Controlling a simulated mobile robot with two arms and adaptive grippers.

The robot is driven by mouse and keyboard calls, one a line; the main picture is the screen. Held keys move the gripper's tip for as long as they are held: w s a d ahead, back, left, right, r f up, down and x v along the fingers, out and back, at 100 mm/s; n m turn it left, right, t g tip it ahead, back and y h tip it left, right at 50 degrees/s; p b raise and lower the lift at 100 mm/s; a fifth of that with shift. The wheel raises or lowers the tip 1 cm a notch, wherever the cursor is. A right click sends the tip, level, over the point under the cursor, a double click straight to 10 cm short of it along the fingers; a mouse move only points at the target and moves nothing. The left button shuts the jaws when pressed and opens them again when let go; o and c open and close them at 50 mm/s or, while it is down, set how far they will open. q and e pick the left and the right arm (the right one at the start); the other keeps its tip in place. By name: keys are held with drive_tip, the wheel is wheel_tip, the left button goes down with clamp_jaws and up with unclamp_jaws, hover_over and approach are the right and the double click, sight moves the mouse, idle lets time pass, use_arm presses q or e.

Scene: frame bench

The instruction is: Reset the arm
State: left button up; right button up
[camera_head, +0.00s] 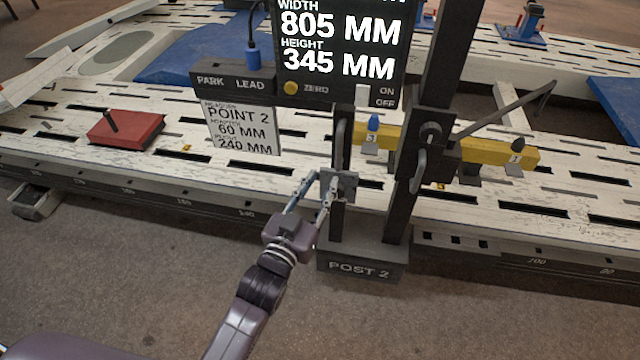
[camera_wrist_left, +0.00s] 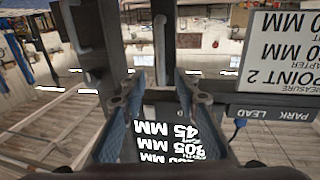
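The measuring post (camera_head: 417,125) stands on a base labelled POST 2 (camera_head: 360,268). A thin dark arm (camera_head: 500,112) slants out to its right. My left gripper (camera_head: 325,185) is at a small grey block (camera_head: 346,186) low on the post's left upright. Contact with the bar cannot be told. The display (camera_head: 340,42) reads width 805 MM and height 345 MM; it also shows inverted in the wrist view (camera_wrist_left: 165,145). My right gripper is not in view.
A red block (camera_head: 126,128) lies on the slotted white bench (camera_head: 60,150). Floor in front is clear.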

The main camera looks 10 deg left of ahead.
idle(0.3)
use_arm(q)
drive_tip(key=s+a+f+g+y, duration=0.1)
drive_tip(key=s+f+g, duration=0.25)
drive_tip(key=f, duration=0.85)
drive_tip(key=s+a+f+g, duration=0.2)
drive_tip(key=s+f, duration=0.3)
drive_tip(key=f, duration=0.7)
drive_tip(key=s+a+f+g+y, duration=0.1)
drive_tip(key=s+f+g, duration=0.25)
drive_tip(key=f, duration=0.85)
drive_tip(key=s+a+f+g, duration=0.2)
drive_tip(key=s+f, duration=0.4)
drive_tip(key=s, duration=0.6)
drive_tip(key=s+a+f+g+y, duration=0.1)
drive_tip(key=s+a+f+g, duration=0.2)
drive_tip(key=s, duration=0.9)
drive_tip(key=s+a+f+g+y, duration=0.1)
drive_tip(key=s+a+f, duration=0.4)
drive_tip(key=s+f, duration=0.6)
drive_tip(key=shift+s+a+g, duration=0.4)
drive_tip(key=shift+s+g, duration=0.05)
drive_tip(key=shift+g, duration=0.35)
